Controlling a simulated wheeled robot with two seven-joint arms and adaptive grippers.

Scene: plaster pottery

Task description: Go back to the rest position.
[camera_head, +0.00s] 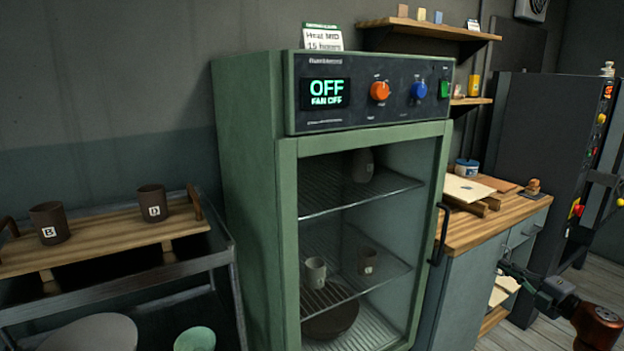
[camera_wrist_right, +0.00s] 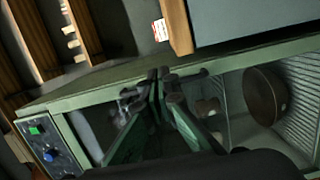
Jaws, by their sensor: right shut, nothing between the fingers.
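My right gripper (camera_head: 507,268) is at the lower right of the head view, in front of the wooden-topped counter (camera_head: 490,222) and to the right of the green cabinet (camera_head: 245,190). Its fingers are shut and empty. In the right wrist view the green fingers (camera_wrist_right: 165,75) come together, with the cabinet's front behind them. The cabinet's glass door with its black handle (camera_head: 440,235) looks closed. Its display (camera_head: 326,92) reads OFF and FAN OFF. My left gripper is not in view.
Inside the cabinet are a dark vase (camera_head: 362,166), a pale cup (camera_head: 315,271), a brown cup (camera_head: 367,262) and a dark round piece (camera_head: 331,320). Two dark cups (camera_head: 49,223) (camera_head: 152,204) stand on a wooden tray (camera_head: 100,240) at left. A dark machine (camera_head: 540,125) stands at right.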

